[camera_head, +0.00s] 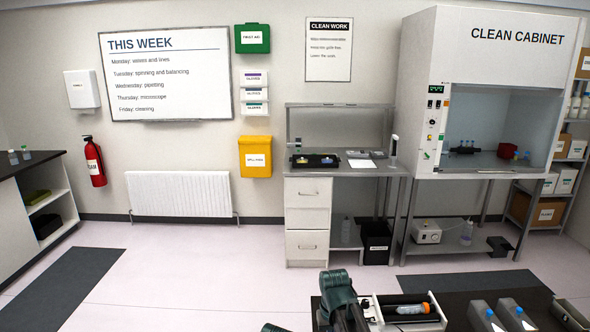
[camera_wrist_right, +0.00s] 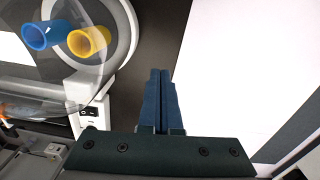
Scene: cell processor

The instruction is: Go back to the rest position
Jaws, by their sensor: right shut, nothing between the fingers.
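In the right wrist view my right gripper (camera_wrist_right: 161,72) is shut, its two dark blue fingers pressed together with nothing between them. Its tips are over a narrow dark strip beside a pale surface. A green and black part of one of my arms shows at the bottom of the head view; I cannot tell which arm it is, and no fingertips show there. My left gripper is not in view.
The wrist view shows a clear round cover (camera_wrist_right: 105,70) over a blue tube (camera_wrist_right: 42,36) and a yellow tube (camera_wrist_right: 88,41), left of the fingers. In the head view, a pale tray (camera_head: 440,318) holds an orange-capped tube (camera_head: 411,309); grey bottles (camera_head: 484,316) stand right of it.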

